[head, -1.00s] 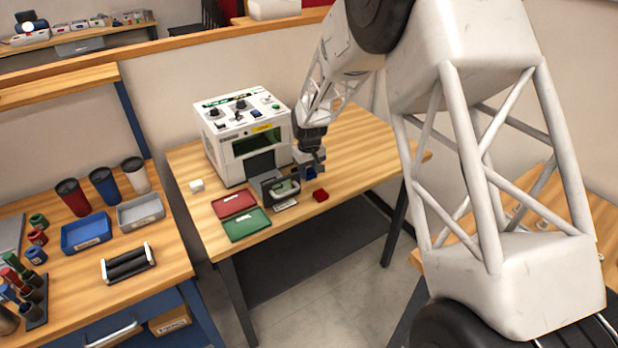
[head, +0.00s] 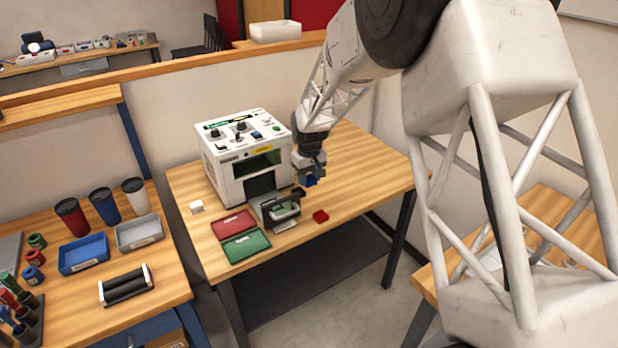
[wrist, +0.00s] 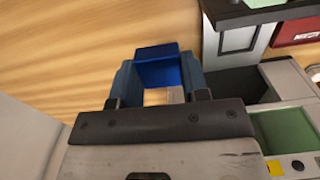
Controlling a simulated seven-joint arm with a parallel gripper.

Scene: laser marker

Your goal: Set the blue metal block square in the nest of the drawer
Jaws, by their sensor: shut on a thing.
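The blue metal block (head: 311,181) is held in my gripper (head: 312,170), above the bench and to the right of the drawer. In the wrist view the blue block (wrist: 158,68) sits between the two fingers of my gripper (wrist: 160,80), which are shut on it. The open drawer (head: 270,209) sticks out from the front of the white laser marker (head: 225,155). In the wrist view the drawer (wrist: 237,40) lies to the right of the block, with a pale frame around a grey inset. The gripper and block are apart from the drawer.
A red block (head: 320,216) lies on the bench right of the drawer. Red (head: 233,223) and green (head: 246,245) trays lie left of it. A small white block (head: 196,207) is near the marker's left side. The bench to the right is clear.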

